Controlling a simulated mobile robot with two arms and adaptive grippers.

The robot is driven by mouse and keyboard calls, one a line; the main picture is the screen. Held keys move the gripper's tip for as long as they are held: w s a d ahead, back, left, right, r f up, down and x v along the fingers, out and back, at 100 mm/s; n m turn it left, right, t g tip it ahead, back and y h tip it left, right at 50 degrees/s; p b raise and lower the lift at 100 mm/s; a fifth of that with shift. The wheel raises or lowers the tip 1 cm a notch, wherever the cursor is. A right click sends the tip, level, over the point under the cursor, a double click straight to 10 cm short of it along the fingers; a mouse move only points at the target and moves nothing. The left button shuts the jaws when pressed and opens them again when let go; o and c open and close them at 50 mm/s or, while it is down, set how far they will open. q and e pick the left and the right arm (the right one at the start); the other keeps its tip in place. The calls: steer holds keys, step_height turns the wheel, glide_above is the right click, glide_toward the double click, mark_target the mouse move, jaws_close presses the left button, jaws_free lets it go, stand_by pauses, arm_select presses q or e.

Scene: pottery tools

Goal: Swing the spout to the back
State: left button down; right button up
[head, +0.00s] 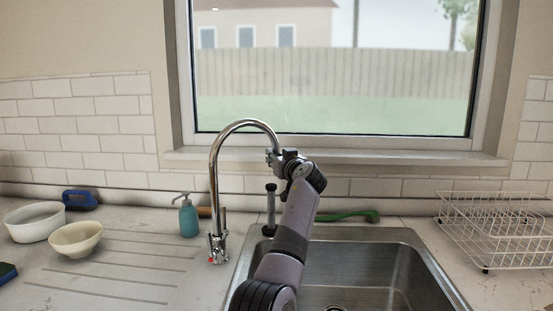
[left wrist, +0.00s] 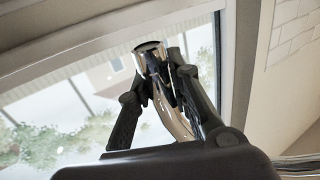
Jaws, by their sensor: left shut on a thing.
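The chrome gooseneck spout (head: 215,165) rises from the tap base left of the sink. It arches to the right, its outlet end near the sink's back left side. My left gripper (head: 272,156) is shut on the spout near its outlet end. In the left wrist view, the dark fingers of my left gripper (left wrist: 163,65) stand on either side of the chrome spout (left wrist: 150,47), whose round end shows between them. The tap base (head: 217,248) has a small red mark. My left arm hides part of the sink. My right gripper is not in view.
The sink (head: 375,262) is empty where visible. A window (head: 330,100) with a sill is behind the tap. A teal soap bottle (head: 188,218), bowls (head: 75,238) and a blue brush (head: 80,199) stand left. A green-handled tool (head: 350,215) lies behind the sink; a white rack (head: 500,230) is right.

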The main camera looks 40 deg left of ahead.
arm_select(q)
steer(key=c, duration=1.6)
jaws_free()
steer(key=shift+s+r, duration=0.15)
steer(key=shift+o, duration=0.7)
steer(key=v, duration=1.2)
